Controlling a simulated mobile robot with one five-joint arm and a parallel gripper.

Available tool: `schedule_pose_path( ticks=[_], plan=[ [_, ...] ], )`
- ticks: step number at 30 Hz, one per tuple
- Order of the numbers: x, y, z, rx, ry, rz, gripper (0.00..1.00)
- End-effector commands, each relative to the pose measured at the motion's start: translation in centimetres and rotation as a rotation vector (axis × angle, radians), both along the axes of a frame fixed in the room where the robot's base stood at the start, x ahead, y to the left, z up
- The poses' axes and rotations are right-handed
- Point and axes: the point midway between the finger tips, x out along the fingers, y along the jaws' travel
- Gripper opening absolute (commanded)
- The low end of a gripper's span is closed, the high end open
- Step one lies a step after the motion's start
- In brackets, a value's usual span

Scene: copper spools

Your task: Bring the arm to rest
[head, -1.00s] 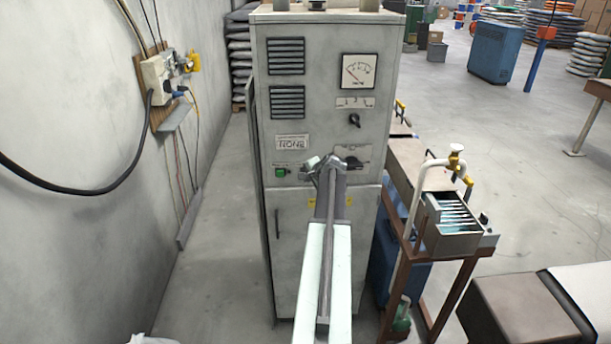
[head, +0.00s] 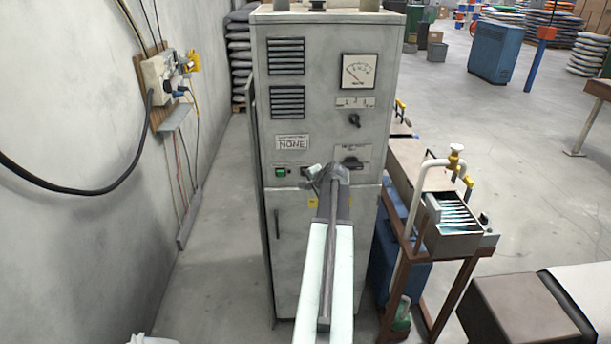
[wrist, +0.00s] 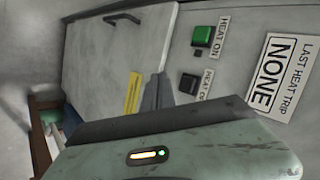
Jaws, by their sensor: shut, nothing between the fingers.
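I cannot tell the exact gap to the cabinet face. The green HEAT ON button (wrist: 202,37) and dark button (wrist: 188,84) show in the wrist view, clear of the fingers.
The cabinet carries a dial gauge (head: 358,71), a rotary knob (head: 352,162) and a NONE label (head: 292,142). A brown-framed stand with pipes (head: 450,245) is close on the right. A wall with a socket box (head: 158,78) and cables is on the left.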

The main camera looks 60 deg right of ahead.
Motion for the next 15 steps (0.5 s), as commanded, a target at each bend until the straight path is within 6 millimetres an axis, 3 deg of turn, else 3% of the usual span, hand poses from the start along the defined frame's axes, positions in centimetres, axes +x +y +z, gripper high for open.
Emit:
schedule_pose_path(
  ticks=[12, 15],
  plan=[
    [0.0, 0.0, 0.0, 0.000, 0.000, 0.000, 0.00],
    [1.4, 0.9, -0.3, 0.000, 0.000, 0.021, 0.00]
  ],
)
